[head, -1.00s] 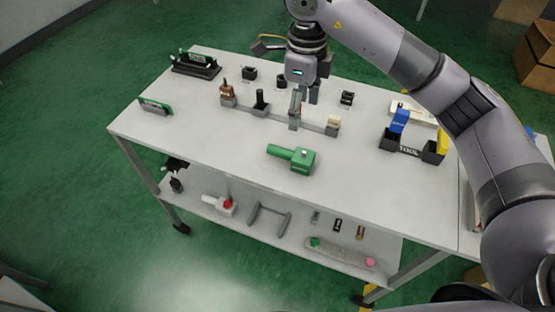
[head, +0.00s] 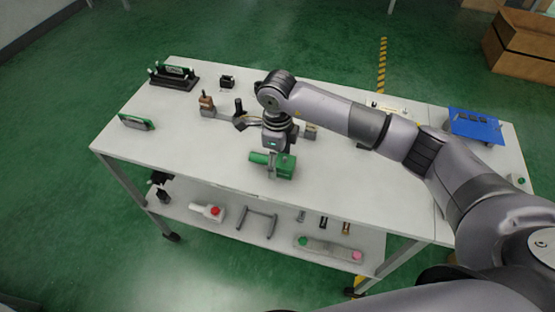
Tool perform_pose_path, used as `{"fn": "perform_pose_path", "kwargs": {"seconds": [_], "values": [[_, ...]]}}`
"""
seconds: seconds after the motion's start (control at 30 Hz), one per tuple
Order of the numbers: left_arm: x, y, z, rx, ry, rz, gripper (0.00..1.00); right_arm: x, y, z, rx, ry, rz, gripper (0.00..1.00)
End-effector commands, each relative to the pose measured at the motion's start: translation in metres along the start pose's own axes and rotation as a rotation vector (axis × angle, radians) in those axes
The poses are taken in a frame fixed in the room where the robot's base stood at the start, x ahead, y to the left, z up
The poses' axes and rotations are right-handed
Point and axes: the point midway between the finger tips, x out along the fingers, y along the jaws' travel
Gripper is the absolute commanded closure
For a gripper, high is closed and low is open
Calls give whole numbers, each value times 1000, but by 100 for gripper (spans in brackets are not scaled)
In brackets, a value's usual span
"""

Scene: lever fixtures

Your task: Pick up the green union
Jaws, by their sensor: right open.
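The green union (head: 285,167) lies on the white table top near its front edge, a blocky body with a thick round stub pointing left. My right gripper (head: 273,158) points down right at the union, its fingers over the middle of it. The gripper is open. Its fingers partly cover the union, and I cannot tell whether they touch it. My left gripper is not in view.
A row of small fixtures with a brown block (head: 206,101) stands behind the gripper, partly hidden by my arm. A black rack (head: 174,78) and a small green-faced stand (head: 136,122) are at left. A blue tray (head: 475,127) is at far right. The lower shelf holds several parts.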

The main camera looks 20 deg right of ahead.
Motion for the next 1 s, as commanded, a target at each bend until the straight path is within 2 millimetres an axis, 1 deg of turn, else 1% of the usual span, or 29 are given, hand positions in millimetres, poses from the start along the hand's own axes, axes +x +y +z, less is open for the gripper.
{"fn": "perform_pose_path", "kwargs": {"seconds": [0.03, 0.13, 0.37, 1.0], "values": [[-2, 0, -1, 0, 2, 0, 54, 5, 0, 0, 1, 1, 1, 35], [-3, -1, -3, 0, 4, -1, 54, 11, 0, 0, 0, 0, 0, 35], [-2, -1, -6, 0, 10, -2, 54, 12, 0, 0, 0, -1, -1, 36], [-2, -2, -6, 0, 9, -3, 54, 12, 0, 0, 0, 0, -1, 78]]}}
